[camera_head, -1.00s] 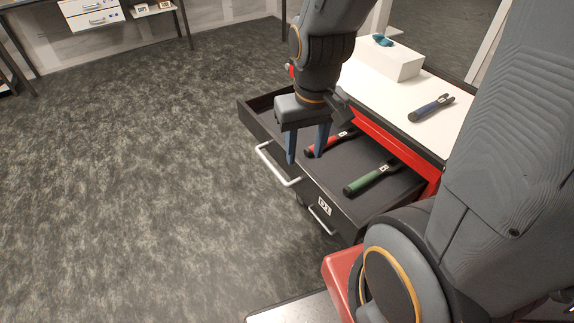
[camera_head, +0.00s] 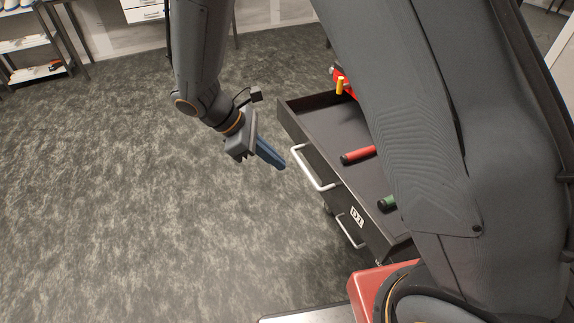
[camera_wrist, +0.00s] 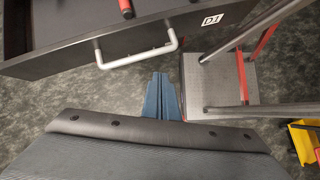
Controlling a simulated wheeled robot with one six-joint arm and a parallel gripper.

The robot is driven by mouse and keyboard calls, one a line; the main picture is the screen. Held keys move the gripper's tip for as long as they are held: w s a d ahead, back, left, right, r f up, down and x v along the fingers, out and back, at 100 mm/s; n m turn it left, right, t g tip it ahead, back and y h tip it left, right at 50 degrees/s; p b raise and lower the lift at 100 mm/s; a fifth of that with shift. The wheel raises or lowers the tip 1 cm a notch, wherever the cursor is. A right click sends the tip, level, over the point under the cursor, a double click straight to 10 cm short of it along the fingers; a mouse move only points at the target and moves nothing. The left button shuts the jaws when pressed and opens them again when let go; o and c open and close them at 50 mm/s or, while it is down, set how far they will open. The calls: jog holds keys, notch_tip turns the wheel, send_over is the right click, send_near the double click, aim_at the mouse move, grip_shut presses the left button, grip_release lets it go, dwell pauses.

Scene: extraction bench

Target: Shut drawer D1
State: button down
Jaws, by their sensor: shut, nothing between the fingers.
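Drawer D1 (camera_head: 318,165) stands pulled open from the red cabinet, with a white bar handle (camera_head: 312,172) and a D1 label on its dark front. A red-handled tool (camera_head: 358,155) and a green-handled tool (camera_head: 387,203) lie inside; my arm hides their far ends and part of the drawer. My gripper (camera_head: 281,165) is shut and empty, in front of the drawer and just left of the handle, apart from it in the head view. In the wrist view the blue fingers (camera_wrist: 161,90) are together below the handle (camera_wrist: 138,55) in the picture.
A second handle (camera_head: 350,232) shows on the front below D1. A yellow object (camera_wrist: 306,140) is at the right edge of the wrist view. Open carpeted floor (camera_head: 130,200) lies left of the drawer. Shelving (camera_head: 35,45) stands far back left.

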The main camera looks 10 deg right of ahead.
jog(key=w+a+f+n+t+h, duration=0.3)
jog(key=a+n, duration=0.2)
jog(key=a, duration=0.2)
jog(key=d+r+p+x, duration=0.1)
jog(key=p+x, duration=0.3)
jog(key=x, duration=0.8)
jog(key=shift+w+d+r, duration=0.3)
jog(key=shift+d+r, duration=0.1)
jog(key=shift+r, duration=0.15)
